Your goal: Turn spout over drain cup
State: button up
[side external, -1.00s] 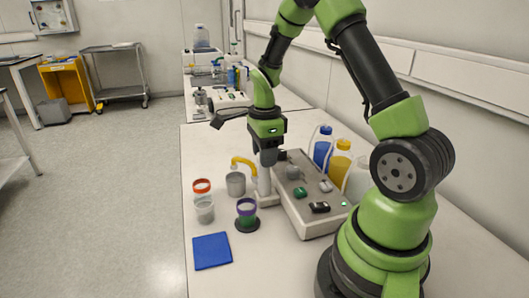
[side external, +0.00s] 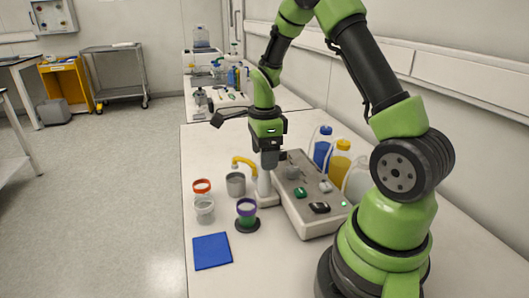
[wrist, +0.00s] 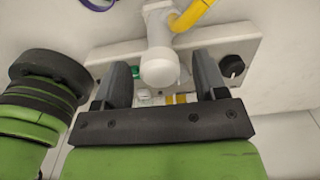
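The yellow spout (side external: 244,161) curves out to the left from the top of a white post (side external: 264,183). Its tip hangs above a grey cup (side external: 236,184); I cannot tell whether this is the drain cup. My gripper (side external: 269,160) points down just above the post. In the wrist view, the open fingers of my gripper (wrist: 160,85) lie on either side of the post's rounded white top (wrist: 160,68), with gaps on both sides. The spout (wrist: 192,14) leaves the post toward the upper right there.
A red-rimmed cup (side external: 201,187), a clear cup (side external: 205,211) and a purple-rimmed cup (side external: 246,208) stand left of the grey console (side external: 307,218). A blue mat (side external: 212,251) lies in front. Blue (side external: 322,146) and yellow (side external: 340,159) bottles stand behind the console.

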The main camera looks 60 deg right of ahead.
notch_tip(320, 180, up, 10)
dwell(0.5)
dwell(0.3)
jog(key=s+a+r+n+t+y, duration=0.1)
jog(key=s+a+r+n+t, duration=0.2)
jog(key=s+a+n, duration=0.3)
jog(key=s+a+r+n+t+y, duration=0.1)
jog(key=s+a+r+n+t, duration=0.3)
jog(key=a+n, duration=0.6)
jog(key=s+r+n, duration=0.2)
jog(key=s+n, duration=0.1)
jog(key=n, duration=0.4)
jog(key=shift+a, duration=0.3)
